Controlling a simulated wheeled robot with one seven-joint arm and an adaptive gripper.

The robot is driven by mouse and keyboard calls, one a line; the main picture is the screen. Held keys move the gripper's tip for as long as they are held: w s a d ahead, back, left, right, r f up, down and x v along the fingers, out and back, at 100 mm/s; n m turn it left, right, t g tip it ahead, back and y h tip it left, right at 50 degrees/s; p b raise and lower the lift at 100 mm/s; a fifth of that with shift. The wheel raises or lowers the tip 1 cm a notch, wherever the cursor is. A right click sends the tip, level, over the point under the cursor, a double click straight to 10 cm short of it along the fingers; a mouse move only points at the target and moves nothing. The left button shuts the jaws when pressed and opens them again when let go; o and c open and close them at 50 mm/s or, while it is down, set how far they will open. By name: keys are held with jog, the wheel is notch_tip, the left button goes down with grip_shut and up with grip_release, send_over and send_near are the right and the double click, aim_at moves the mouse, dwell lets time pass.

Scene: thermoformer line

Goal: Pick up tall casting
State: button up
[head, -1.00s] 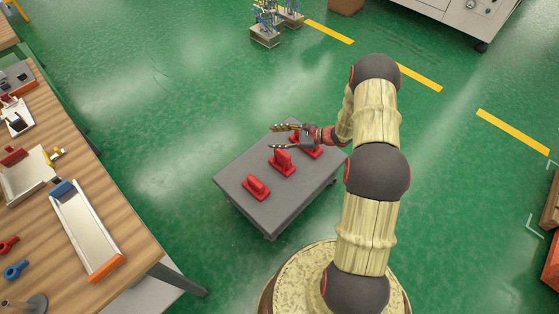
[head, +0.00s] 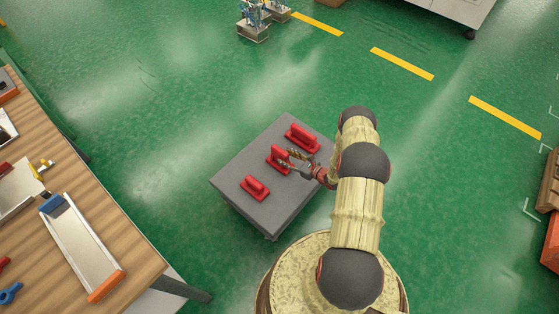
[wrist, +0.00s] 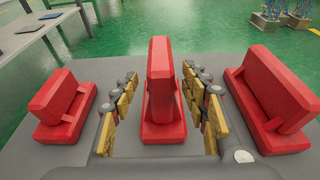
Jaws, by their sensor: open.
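Three red castings stand on a small grey table (head: 235,180). The tall casting (wrist: 160,85) is the middle one and rises higher than the others in the wrist view; in the head view it (head: 277,158) is partly covered by my gripper. My gripper (wrist: 160,105) is open, with one finger on each side of the tall casting and visible gaps between. In the head view my gripper (head: 291,160) is low over the table at that casting. A lower casting (wrist: 64,107) stands to the left in the wrist view, and a longer one (wrist: 270,95) to the right.
The left casting (head: 255,187) and the far casting (head: 302,138) stand close on either side of my gripper. A wooden workbench (head: 95,215) with trays is at the left. Green floor around the table is clear.

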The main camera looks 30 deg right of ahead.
aim_at(280, 154)
jog(key=b+x, duration=0.2)
jog(key=x, duration=0.2)
jog(key=shift+w+f, duration=0.2)
jog(key=shift+w, duration=0.15)
jog(key=shift+r, duration=0.1)
jog(key=shift+c, duration=0.5)
grip_shut()
jog(key=shift+r, duration=0.1)
dwell(0.4)
